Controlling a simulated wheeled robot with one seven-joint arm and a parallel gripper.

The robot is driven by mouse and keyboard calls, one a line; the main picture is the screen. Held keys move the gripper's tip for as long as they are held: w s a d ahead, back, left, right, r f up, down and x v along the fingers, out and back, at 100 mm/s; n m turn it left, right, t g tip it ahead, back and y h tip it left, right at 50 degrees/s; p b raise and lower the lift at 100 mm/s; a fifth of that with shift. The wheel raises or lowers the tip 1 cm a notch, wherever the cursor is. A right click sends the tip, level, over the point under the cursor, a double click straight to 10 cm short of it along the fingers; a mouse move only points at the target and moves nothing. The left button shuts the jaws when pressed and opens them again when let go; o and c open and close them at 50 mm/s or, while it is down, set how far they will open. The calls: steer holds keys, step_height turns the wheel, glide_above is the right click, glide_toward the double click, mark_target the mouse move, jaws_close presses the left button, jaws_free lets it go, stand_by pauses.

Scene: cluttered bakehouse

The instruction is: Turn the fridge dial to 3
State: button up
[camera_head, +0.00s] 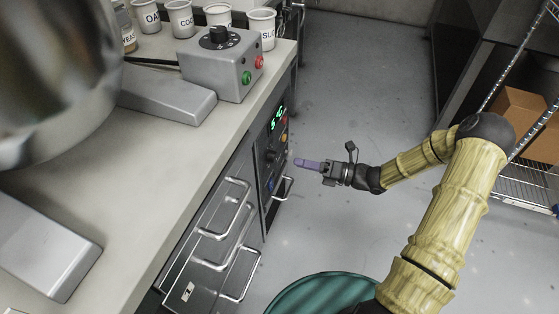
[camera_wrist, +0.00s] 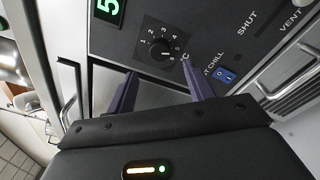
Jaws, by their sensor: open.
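The fridge dial (camera_wrist: 160,50) is a round black knob on the dark control panel, with the numbers 1, 2, 3 and 4 readable around it in the wrist view. A small pale mark on the knob seems to face the lower right; I cannot tell the exact setting. In the head view the dial is a small dark knob (camera_head: 271,155) on the fridge front under the counter. My gripper (camera_wrist: 158,72) is open and empty, its purple fingers spread and pointing toward the dial, just short of it. In the head view my gripper (camera_head: 296,162) is close in front of the panel.
A green display (camera_wrist: 107,8), a blue rocker switch (camera_wrist: 226,75) and SHUT and VENT markings are near the dial. Metal handles (camera_head: 226,222) stick out below the panel. A teal round bin (camera_head: 290,296) stands on the floor. A grey knobbed box (camera_head: 222,65) sits on the counter.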

mark_target(276, 158)
steer(key=b+x, duration=0.1)
steer(key=x, duration=0.6)
steer(key=shift+w+a+b, duration=0.1)
steer(key=shift+a+b, duration=0.25)
steer(key=shift+a, duration=0.05)
steer(key=c, duration=1)
steer(key=shift+o, duration=0.2)
